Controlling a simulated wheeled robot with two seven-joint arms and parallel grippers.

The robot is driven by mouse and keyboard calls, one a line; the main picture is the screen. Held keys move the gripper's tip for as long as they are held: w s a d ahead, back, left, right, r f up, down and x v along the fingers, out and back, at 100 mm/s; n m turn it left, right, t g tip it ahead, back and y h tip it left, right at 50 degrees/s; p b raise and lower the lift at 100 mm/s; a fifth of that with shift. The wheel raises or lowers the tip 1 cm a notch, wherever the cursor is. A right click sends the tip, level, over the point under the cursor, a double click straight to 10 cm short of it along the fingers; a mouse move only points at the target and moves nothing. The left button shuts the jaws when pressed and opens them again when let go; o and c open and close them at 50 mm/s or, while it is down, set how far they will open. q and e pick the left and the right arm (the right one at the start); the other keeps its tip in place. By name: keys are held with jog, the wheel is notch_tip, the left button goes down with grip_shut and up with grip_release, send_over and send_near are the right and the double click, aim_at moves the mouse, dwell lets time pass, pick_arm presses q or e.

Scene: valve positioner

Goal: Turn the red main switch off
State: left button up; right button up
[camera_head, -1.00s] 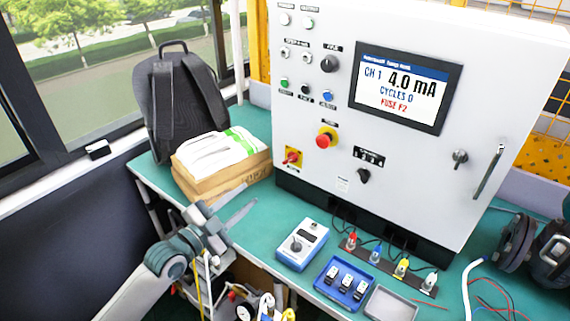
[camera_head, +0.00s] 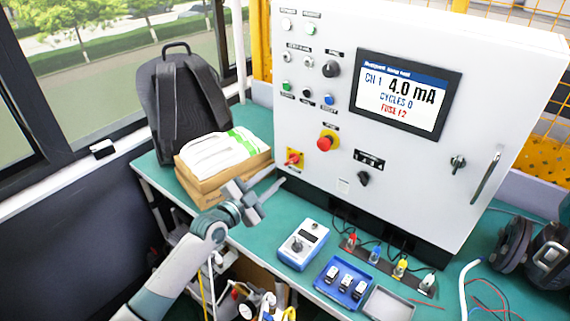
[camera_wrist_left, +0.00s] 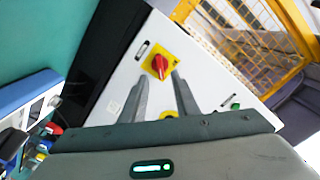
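The red main switch (camera_head: 293,159) is a red knob on a yellow plate at the lower left of the white cabinet front (camera_head: 300,205). In the left wrist view the red switch (camera_wrist_left: 159,65) sits ahead of the fingers, near the gap between their tips, with its yellow plate fully in sight. My left gripper (camera_head: 272,180) is just left of and below the switch, pointing at the cabinet. In the left wrist view its two fingers (camera_wrist_left: 160,85) are spread apart with nothing between them, and no contact with the switch shows. My right gripper is out of view.
A red mushroom button (camera_head: 327,142) on yellow is up and right of the switch. Boxes with a white-green package (camera_head: 222,150) lie left of the gripper. A blue meter (camera_head: 302,245), a blue fuse tray (camera_head: 343,282) and a plug strip stand on the green table.

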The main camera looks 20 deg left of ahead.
aim_at(289, 163)
pick_arm(q)
jog(key=shift+p+x, duration=0.4)
jog(key=shift+x, duration=2.75)
jog(key=shift+c, duration=0.3)
grip_shut()
